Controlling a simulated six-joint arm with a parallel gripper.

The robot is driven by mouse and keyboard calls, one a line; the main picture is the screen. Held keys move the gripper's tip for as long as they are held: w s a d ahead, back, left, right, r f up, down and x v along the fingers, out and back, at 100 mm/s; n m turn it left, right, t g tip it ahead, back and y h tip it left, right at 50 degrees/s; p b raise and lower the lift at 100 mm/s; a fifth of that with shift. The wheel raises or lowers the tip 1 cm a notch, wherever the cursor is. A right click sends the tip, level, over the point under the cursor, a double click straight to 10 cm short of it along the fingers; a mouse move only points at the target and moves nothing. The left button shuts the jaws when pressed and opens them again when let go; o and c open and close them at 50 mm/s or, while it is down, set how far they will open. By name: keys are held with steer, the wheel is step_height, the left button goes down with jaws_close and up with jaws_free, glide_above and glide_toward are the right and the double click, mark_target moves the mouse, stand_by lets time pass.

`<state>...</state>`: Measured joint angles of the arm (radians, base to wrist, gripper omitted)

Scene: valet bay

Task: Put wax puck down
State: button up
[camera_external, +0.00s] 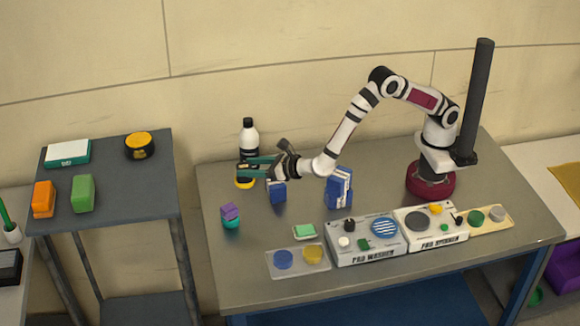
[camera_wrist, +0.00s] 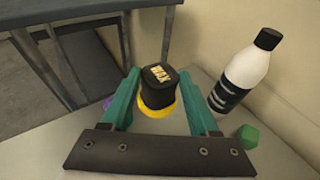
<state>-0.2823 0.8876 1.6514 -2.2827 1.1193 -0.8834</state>
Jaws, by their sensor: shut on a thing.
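My gripper (camera_external: 242,170) has teal fingers and is over the back left of the grey metal table. In the wrist view my gripper (camera_wrist: 160,88) is shut on the wax puck (camera_wrist: 157,92), a black puck with a yellow rim and the word WAX on top. The puck sits between the two fingers. In the external view its yellow part (camera_external: 244,184) shows just under the fingers, the rest mostly hidden. I cannot tell whether it touches the tabletop.
A white bottle with a black cap (camera_external: 249,136) stands close behind my gripper. A purple and teal stack (camera_external: 231,215) and blue blocks (camera_external: 278,191) are nearby. Pad machines and a puck tray (camera_external: 297,271) line the front. A side stand (camera_external: 110,185) at left holds several items.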

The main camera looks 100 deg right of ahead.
steer(key=shift+n+t+y, duration=0.3)
steer(key=shift+n+y, duration=0.1)
steer(key=shift+w+a+f, duration=0.1)
steer(key=shift+a+f, duration=1.7)
steer(key=shift+a, duration=0.5)
steer(key=shift+w+a+f, duration=0.15)
steer(key=shift+a+f, duration=1.65)
steer(key=shift+a, duration=0.45)
steer(key=shift+w+a+f, duration=0.1)
steer(key=shift+a+f, duration=1.7)
steer(key=shift+a, duration=0.5)
steer(key=shift+f, duration=0.1)
steer(key=o, duration=1.3)
steer(key=shift+o, duration=0.2)
